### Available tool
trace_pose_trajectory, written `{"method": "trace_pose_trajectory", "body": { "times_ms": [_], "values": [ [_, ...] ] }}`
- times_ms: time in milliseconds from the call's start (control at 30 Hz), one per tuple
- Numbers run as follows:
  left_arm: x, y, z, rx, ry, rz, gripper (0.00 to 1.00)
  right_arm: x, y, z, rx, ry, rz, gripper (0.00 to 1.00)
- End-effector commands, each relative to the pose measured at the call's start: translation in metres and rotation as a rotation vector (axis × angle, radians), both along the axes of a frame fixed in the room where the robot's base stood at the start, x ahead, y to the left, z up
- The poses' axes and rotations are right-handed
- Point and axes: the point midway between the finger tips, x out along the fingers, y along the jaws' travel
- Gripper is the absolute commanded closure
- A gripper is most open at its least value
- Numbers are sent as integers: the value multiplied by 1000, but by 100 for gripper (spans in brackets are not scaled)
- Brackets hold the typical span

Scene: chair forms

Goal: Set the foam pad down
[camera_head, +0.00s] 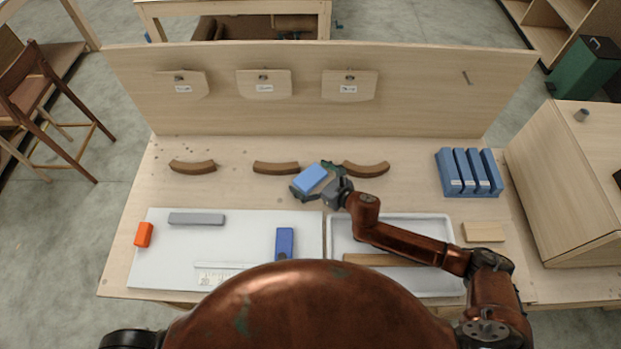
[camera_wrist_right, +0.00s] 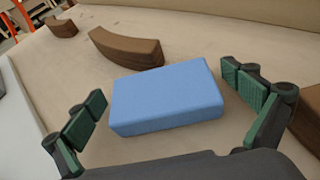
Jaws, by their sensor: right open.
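The foam pad (camera_head: 312,179) is a light blue block near the middle of the wooden bench, just in front of the row of curved brown pieces. It also shows in the right wrist view (camera_wrist_right: 166,100), lying between the fingers with a gap on each side. My right gripper (camera_head: 318,178) is open around the pad; its green-padded fingers (camera_wrist_right: 172,108) stand apart from it. Whether the pad rests fully on the bench is hard to tell, but it looks flat. My left gripper is not in view.
Curved brown pieces (camera_head: 276,168) lie behind and beside the pad. A white board (camera_head: 170,255) holds a grey bar (camera_head: 196,219), an orange block (camera_head: 144,235) and a dark blue block (camera_head: 285,242). A white tray (camera_head: 440,222) is under my right arm. A blue rack (camera_head: 468,172) stands right.

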Motion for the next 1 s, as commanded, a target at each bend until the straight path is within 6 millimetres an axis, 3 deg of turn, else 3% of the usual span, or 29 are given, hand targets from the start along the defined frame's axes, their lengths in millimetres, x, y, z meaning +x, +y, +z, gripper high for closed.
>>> {"method": "trace_pose_trajectory", "body": {
  "times_ms": [167,700,1000],
  "values": [
    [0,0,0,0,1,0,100,0,0,0,0,0,0,1],
    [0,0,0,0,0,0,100,0,-1,0,0,0,-1,38],
    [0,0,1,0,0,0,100,0,-1,5,-1,-1,-1,38]
  ]
}}
